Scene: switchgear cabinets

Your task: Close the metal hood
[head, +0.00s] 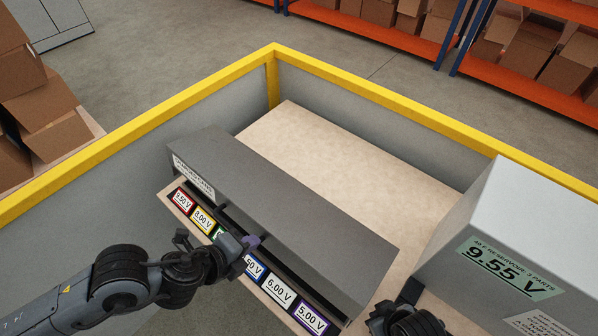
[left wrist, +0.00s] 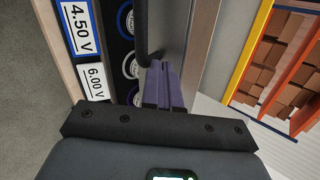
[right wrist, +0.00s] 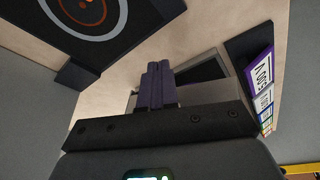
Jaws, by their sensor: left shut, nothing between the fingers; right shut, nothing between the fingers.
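The metal hood (head: 285,205) is a long dark grey cover in the middle of the head view. Below its front edge, a row of colored voltage labels (head: 279,290) is exposed. My left gripper (head: 252,242) is shut and empty, its purple fingertips close to the hood's front edge and covering part of the label row. In the left wrist view its fingers (left wrist: 164,85) are beside a dark bar (left wrist: 142,35); I cannot tell whether they touch. My right gripper is partly visible at the bottom right of the head view; its shut, empty fingers show in the right wrist view (right wrist: 157,85).
A light grey box with a 9.55 V label (head: 510,264) stands to the right of the hood. The tan surface (head: 345,155) behind the hood is clear. A grey wall with a yellow rail (head: 400,110) encloses the area. Cardboard boxes (head: 50,120) stand outside at left.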

